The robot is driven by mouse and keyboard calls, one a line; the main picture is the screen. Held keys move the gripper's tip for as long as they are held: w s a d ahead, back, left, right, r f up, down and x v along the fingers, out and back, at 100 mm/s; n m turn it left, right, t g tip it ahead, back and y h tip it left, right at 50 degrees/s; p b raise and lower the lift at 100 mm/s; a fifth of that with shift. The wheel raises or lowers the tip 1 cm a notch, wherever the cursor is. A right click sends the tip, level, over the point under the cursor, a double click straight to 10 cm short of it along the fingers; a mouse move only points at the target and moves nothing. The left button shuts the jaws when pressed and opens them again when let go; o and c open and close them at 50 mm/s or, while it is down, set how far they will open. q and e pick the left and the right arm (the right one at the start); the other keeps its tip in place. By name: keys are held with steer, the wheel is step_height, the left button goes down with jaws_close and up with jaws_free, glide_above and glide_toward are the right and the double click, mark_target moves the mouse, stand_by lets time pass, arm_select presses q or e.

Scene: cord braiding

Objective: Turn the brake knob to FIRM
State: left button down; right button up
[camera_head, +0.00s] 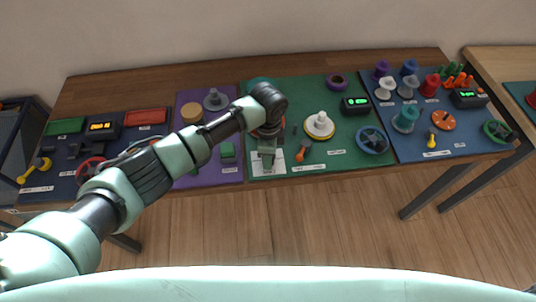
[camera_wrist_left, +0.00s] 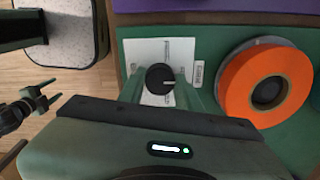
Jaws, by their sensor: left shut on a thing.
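The brake knob (camera_wrist_left: 160,78) is a black round dial with a white pointer line, seen in the left wrist view. The line points toward the right of that picture. My left gripper (camera_wrist_left: 161,88) is shut on the knob, with a grey-green finger on either side of it. In the head view my left gripper (camera_head: 267,155) is over the front edge of the green board (camera_head: 340,134) and hides the knob. A white printed card (camera_wrist_left: 150,52) lies beside the knob; its print is too small to read. My right gripper (camera_wrist_left: 42,98) shows small at the left wrist view's edge, its prongs apart.
An orange ring-shaped spool (camera_wrist_left: 265,88) lies close beyond the knob. An orange lever (camera_head: 303,151), a white spool (camera_head: 319,124), a blue handwheel (camera_head: 372,141) and a green-lit display (camera_head: 355,105) stand to the right. The purple board (camera_head: 228,171) adjoins on the left.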

arm_select(q)
steer(key=c, duration=1)
jaws_free()
steer(key=shift+r, duration=0.1)
steer(key=shift+o, duration=0.2)
steer(key=shift+r+b, duration=0.55)
steer(key=shift+r, duration=3.35)
